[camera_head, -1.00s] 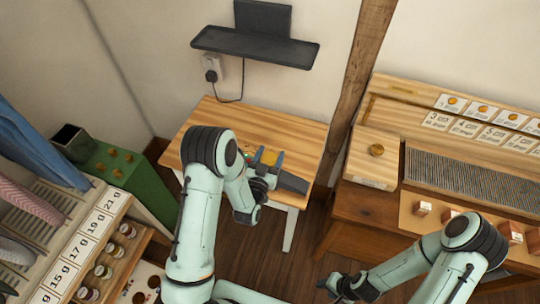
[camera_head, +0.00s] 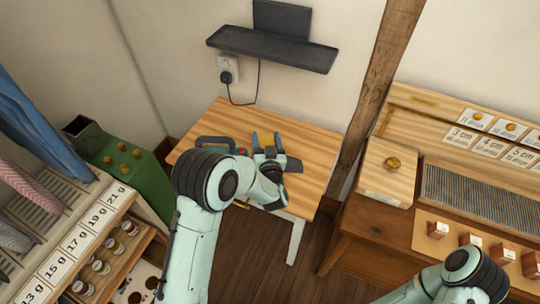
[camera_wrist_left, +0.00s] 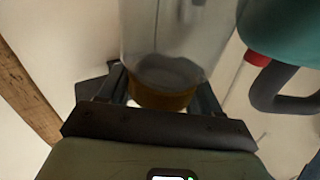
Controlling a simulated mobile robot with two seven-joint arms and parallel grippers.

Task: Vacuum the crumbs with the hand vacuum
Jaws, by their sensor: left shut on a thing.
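The hand vacuum (camera_head: 215,143) is over the wooden table, its dark handle to the left and a dark part right of my fingers. My left gripper (camera_head: 267,140) is shut on it. In the left wrist view the clear cup with an amber base (camera_wrist_left: 163,92) is between my fingers, and the teal body with a red part and grey handle (camera_wrist_left: 285,85) is at the right. I cannot tell whether the vacuum touches the table. No crumbs can be made out; my arm hides part of the tabletop. My right gripper is out of view.
The wooden table (camera_head: 308,190) has bare top on the right. A dark wall shelf (camera_head: 270,48) hangs behind it, with a cord to a socket (camera_head: 228,70). A green box (camera_head: 120,160) and rack stand left; a wooden cabinet (camera_head: 385,220) stands right.

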